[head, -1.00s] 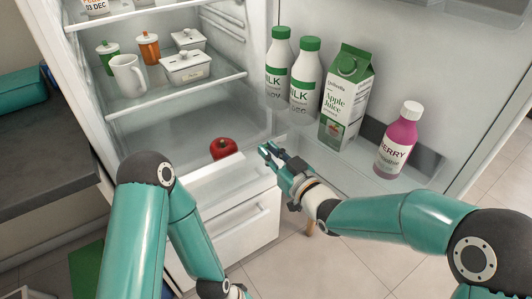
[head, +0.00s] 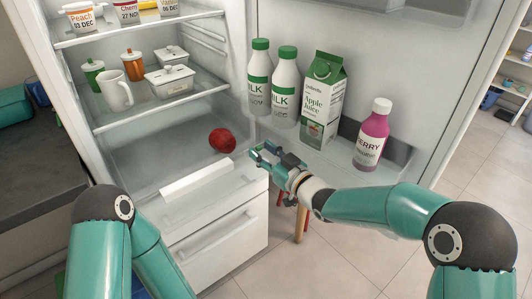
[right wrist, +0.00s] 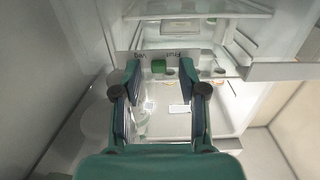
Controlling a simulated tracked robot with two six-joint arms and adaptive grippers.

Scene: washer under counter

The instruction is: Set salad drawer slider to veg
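In the right wrist view a pale label strip (right wrist: 146,58) carries "Veg" and "Fruit", both upside down. My right gripper (right wrist: 160,80) is open, with one finger on each side of the slider in the picture; contact cannot be told. In the head view my right gripper (head: 261,154) is by the right end of the white salad drawer (head: 222,202), in front of the fridge. The slider cannot be made out there. My left gripper is out of view; only my left arm shows.
A red fruit or vegetable (head: 222,140) lies on the fridge floor behind the drawer front. The open door at right holds milk bottles (head: 286,90), an apple juice carton (head: 321,100) and a pink bottle (head: 372,136). A stool (head: 300,222) stands below my right gripper.

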